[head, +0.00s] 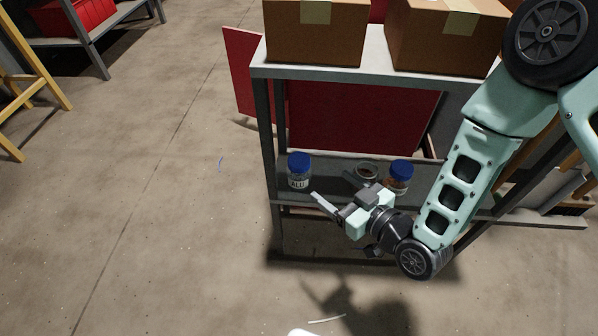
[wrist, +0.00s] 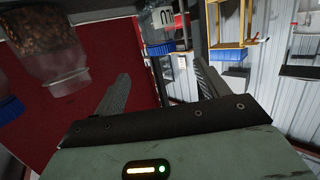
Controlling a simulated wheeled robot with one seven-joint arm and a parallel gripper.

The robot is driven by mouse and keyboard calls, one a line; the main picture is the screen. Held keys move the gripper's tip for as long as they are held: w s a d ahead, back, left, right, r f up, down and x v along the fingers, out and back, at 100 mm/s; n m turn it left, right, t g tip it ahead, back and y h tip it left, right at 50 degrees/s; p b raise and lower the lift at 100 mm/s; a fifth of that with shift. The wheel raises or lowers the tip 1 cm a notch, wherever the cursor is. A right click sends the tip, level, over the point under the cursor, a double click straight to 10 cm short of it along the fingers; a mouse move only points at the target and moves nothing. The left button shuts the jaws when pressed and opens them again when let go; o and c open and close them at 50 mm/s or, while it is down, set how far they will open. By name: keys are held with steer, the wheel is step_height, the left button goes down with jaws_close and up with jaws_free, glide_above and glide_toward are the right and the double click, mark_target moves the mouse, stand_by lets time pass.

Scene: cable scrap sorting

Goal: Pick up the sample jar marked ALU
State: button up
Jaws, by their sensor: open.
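The ALU jar (head: 299,179), clear with a blue lid, stands upright on the lower shelf, left of the other jars. Its ALU label faces me. My gripper (head: 338,192) is open and empty, to the right of this jar and apart from it. In the wrist view the two fingers (wrist: 160,88) are spread. The label of the ALU jar (wrist: 162,18) shows at the top edge, beyond the fingers and partly cut off.
A round container (head: 367,171) sits between the jars. The upper shelf (head: 330,72) with two cardboard boxes overhangs. Floor at left is mostly clear.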

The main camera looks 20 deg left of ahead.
steer(key=b, duration=0.3)
glide_toward(294, 159)
steer(key=w+a+f, duration=0.2)
steer(key=w+a, duration=0.1)
steer(key=shift+w+a+f, duration=0.15)
steer(key=shift+f, duration=0.1)
steer(key=shift+b+x, duration=1.25)
steer(key=shift+x, duration=1.85)
steer(key=shift+a+r, duration=0.1)
steer(key=shift+r, duration=0.05)
steer(key=c, duration=1.1)
